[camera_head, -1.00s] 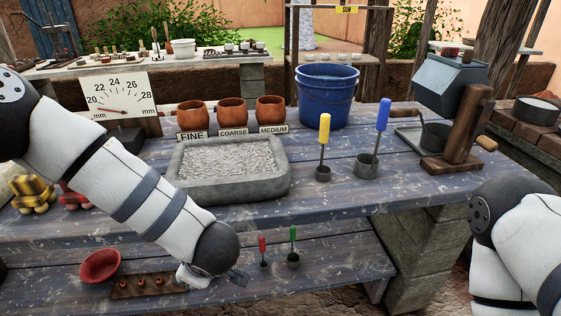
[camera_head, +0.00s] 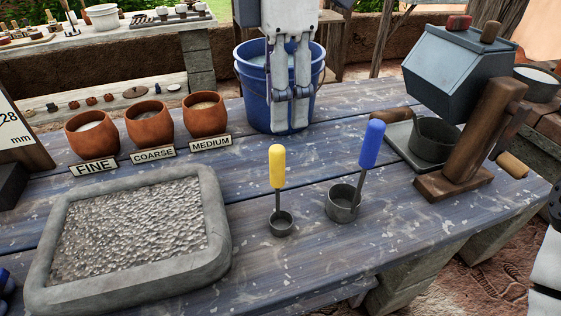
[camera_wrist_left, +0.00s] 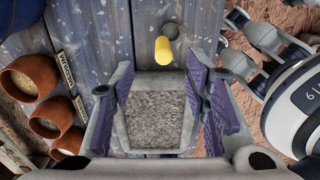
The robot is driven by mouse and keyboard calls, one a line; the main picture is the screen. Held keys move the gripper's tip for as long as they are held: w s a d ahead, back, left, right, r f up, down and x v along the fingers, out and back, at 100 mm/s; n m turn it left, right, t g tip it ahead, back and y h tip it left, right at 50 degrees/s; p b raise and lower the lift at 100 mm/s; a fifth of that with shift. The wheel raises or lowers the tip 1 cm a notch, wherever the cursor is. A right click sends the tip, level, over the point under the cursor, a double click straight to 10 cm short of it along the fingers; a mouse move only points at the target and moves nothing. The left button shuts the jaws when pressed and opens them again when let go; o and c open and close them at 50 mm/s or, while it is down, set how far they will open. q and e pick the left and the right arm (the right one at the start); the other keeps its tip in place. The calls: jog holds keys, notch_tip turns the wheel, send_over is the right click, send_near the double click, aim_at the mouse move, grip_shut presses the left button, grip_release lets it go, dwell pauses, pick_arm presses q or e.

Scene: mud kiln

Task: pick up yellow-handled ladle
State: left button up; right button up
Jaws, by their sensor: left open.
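The yellow-handled ladle (camera_head: 277,170) stands upright on the blue plank table, its small grey cup (camera_head: 281,222) at the bottom. In the left wrist view its yellow handle (camera_wrist_left: 163,54) shows near the top middle, beyond and roughly between the fingers. My left gripper (camera_head: 291,118) comes down from the top of the head view, in front of the blue bucket and above the ladle. It is open and empty, with purple-padded fingers apart in the left wrist view (camera_wrist_left: 160,80). A white part of my right arm (camera_head: 547,270) shows at the right edge; its gripper's opening is unclear.
A blue-handled ladle (camera_head: 370,145) with a larger cup stands close to the right. A gravel-filled stone tray (camera_head: 218,255) lies left. Clay pots (camera_head: 150,125) and the blue bucket (camera_head: 245,85) are behind. A crank device (camera_head: 462,150) stands right. The front table is clear.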

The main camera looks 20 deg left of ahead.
aim_at(277, 167)
pick_arm(q)
jog(key=f, duration=0.4)
jog(key=s+f, duration=0.1)
jog(key=f, duration=0.1)
jog(key=shift+d+f, duration=0.1)
jog(key=shift+f, duration=0.05)
jog(key=f, duration=0.5)
jog(key=shift+a+f+b, duration=0.25)
jog(key=shift+a+b, duration=0.05)
jog(key=shift+b, duration=0.05)
jog(key=shift+r, duration=0.1)
jog(key=shift+c, duration=0.7)
grip_shut()
pick_arm(e)
jog(key=shift+s+f, duration=0.45)
jog(key=shift+s, duration=0.25)
